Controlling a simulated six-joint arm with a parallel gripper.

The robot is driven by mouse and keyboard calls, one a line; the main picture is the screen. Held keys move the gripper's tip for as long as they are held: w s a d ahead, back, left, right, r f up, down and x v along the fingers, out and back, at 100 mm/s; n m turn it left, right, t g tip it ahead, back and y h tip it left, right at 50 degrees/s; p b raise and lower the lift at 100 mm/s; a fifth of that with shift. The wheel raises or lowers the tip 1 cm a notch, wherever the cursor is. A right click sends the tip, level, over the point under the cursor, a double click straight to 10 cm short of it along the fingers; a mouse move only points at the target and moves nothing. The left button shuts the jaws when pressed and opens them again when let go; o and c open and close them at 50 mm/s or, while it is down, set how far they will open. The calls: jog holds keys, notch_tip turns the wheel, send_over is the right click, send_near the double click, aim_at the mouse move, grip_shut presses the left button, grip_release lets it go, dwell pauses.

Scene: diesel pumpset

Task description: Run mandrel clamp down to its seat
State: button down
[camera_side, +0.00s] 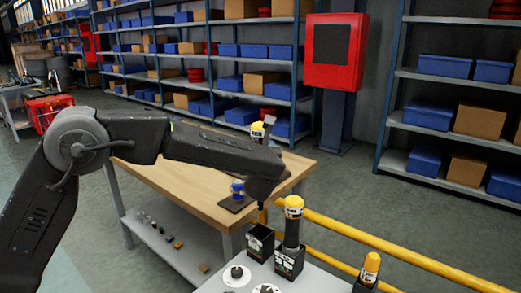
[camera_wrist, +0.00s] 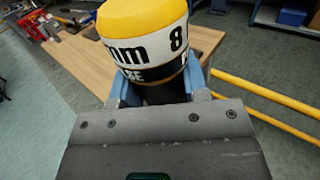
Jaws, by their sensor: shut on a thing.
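In the wrist view my gripper (camera_wrist: 155,84) has its blue fingers shut on both sides of a dark cylindrical tool (camera_wrist: 145,50). The tool has a yellow cap and a white band with black lettering and an "8". In the side view a yellow cap with a white band (camera_side: 257,132) shows above my wrist, seemingly the held tool; my fingers are hidden there. A blue part (camera_side: 237,188) sits on a dark plate (camera_side: 236,205) on the wooden table, left of my wrist end. I cannot tell which part is the mandrel clamp or its seat.
A similar yellow-capped tool (camera_side: 293,210) stands upright in a black holder, beside an open-topped black holder (camera_side: 261,238). Another yellow-capped tool (camera_side: 370,268) is further right. Yellow railing (camera_side: 400,255) runs behind these. The wooden tabletop (camera_side: 190,188) is mostly clear.

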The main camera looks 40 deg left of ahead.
aim_at(258, 132)
jog(key=shift+n, duration=0.7)
jog(key=r, duration=0.5)
jog(key=shift+s+a+r, duration=0.15)
jog(key=shift+a, duration=0.2)
jog(key=s+a+n+g+y, duration=0.5)
jog(key=s+a+n+g, duration=1.1)
jog(key=n, duration=0.6)
notch_tip(258, 132, down, 28)
jog(key=d+n+t, duration=0.2)
jog(key=n, duration=0.2)
jog(key=shift+s+d+f+n, duration=0.2)
jog(key=shift+n, duration=0.2)
